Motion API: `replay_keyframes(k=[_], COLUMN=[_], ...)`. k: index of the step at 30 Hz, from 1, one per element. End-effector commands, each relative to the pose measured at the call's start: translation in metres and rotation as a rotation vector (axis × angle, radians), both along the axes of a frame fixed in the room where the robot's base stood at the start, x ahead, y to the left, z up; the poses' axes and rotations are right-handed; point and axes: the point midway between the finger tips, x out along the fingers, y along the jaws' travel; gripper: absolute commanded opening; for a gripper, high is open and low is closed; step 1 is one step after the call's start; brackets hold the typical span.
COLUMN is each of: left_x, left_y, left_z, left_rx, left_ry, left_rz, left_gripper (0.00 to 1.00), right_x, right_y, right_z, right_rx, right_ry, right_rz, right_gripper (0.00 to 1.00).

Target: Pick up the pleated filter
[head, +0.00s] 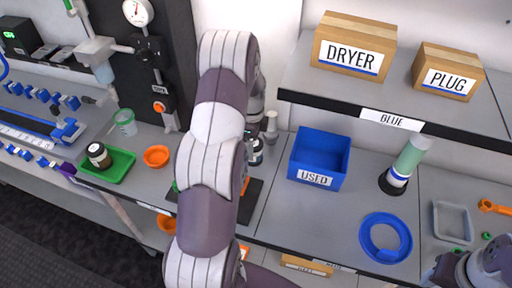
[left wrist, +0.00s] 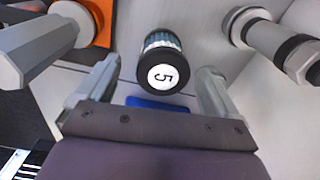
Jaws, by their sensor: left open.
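The pleated filter (left wrist: 160,72) is a short cylinder with pale pleated sides, a black rim and a white end disc marked 5. In the left wrist view it stands between the two spread fingers of my left gripper (left wrist: 155,75), with gaps on both sides. The gripper is open and holds nothing. In the head view my left arm hides most of this spot; a small dark and white cylinder (head: 257,151) shows just right of the arm and may be the filter. My right gripper is out of view; part of my right arm shows at the bottom right.
A blue USED bin (head: 318,158) stands right of my arm. A shelf (head: 400,122) with DRYER (head: 353,46) and PLUG (head: 446,72) boxes overhangs. A green tray (head: 107,167) lies left.

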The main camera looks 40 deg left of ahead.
Motion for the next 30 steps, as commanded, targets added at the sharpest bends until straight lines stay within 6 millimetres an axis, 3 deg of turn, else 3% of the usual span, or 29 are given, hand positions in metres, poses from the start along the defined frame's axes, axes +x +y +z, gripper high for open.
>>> replay_keyframes(k=[10, 18, 19, 24, 30], left_x=[0.000, 0.000, 0.000, 0.000, 0.000], left_y=[-0.004, -0.003, -0.003, -0.004, -0.003], left_z=[-0.053, -0.062, -0.062, -0.062, -0.061], left_rx=[-0.001, 0.001, 0.001, 0.001, 0.001], left_ry=[0.002, -0.002, -0.002, -0.002, -0.002], left_rz=[0.001, 0.001, 0.001, 0.001, 0.001], left_gripper=[0.94, 0.94, 0.91, 0.35, 0.32], right_x=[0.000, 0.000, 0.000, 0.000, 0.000], right_y=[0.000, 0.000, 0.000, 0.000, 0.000], right_z=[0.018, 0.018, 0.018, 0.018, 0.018], right_rx=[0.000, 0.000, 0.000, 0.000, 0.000], right_ry=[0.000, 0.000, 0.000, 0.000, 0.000], right_rz=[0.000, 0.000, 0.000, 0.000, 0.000], right_gripper=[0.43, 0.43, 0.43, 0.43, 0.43])
